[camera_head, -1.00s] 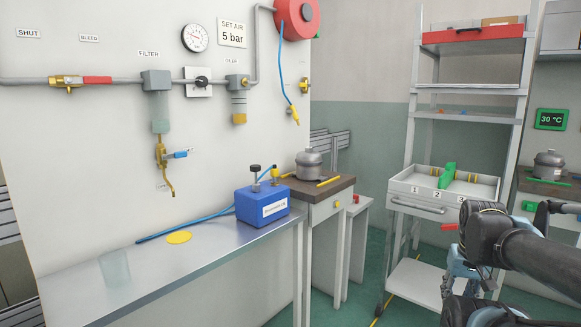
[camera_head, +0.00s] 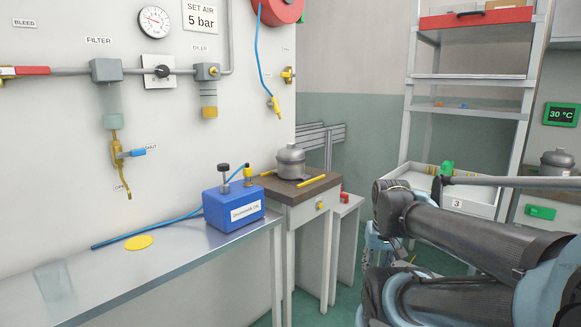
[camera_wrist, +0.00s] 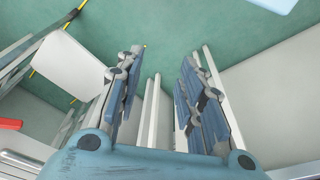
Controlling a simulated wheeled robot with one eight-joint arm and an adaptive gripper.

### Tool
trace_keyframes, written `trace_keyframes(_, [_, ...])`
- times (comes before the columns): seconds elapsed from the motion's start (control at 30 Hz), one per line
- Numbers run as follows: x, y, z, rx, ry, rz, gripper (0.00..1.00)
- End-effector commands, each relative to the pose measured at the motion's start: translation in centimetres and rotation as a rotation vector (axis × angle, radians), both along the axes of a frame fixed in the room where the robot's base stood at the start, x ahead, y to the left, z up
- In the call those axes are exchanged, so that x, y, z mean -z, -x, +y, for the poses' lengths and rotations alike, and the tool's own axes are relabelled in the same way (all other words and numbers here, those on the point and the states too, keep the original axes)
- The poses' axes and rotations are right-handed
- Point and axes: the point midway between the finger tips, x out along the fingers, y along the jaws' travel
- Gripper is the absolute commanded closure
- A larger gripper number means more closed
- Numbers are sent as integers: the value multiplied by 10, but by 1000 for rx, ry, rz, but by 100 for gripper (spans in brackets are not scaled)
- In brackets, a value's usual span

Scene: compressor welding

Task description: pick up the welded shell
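A grey metal shell (camera_head: 291,161) with a domed top stands upright on a brown-topped stand (camera_head: 300,190) in the middle of the head view. My gripper hangs low and partly hidden behind my arm in the head view, apart from both shells. In the wrist view my gripper (camera_wrist: 160,75) has its two fingers well apart, with nothing between them. No shell shows in the wrist view.
Yellow bars (camera_head: 312,181) lie beside the middle shell. A blue box (camera_head: 233,207) with a hose stands on the metal bench (camera_head: 180,262) to the left. A shelf rack (camera_head: 470,95) with a numbered tray (camera_head: 456,203) stands behind my arm. Green floor shows below my gripper.

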Motion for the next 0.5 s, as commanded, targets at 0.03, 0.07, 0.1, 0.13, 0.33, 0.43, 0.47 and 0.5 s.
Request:
trace_keyframes(0.03, [-3, 4, 1, -1, -2, -7, 49])
trace_keyframes(0.07, [-5, 7, 1, -5, -5, -12, 42])
trace_keyframes(0.1, [-7, 6, 3, -13, -13, -14, 33])
trace_keyframes(0.13, [-8, 3, 6, -21, -22, -15, 26])
trace_keyframes(0.33, [-29, -31, 39, -143, -138, -49, 0])
trace_keyframes(0.43, [-45, -56, 60, -228, -218, -87, 0])
trace_keyframes(0.47, [-50, -64, 66, -254, -242, -101, 0])
trace_keyframes(0.5, [-57, -75, 74, -286, -274, -122, 0])
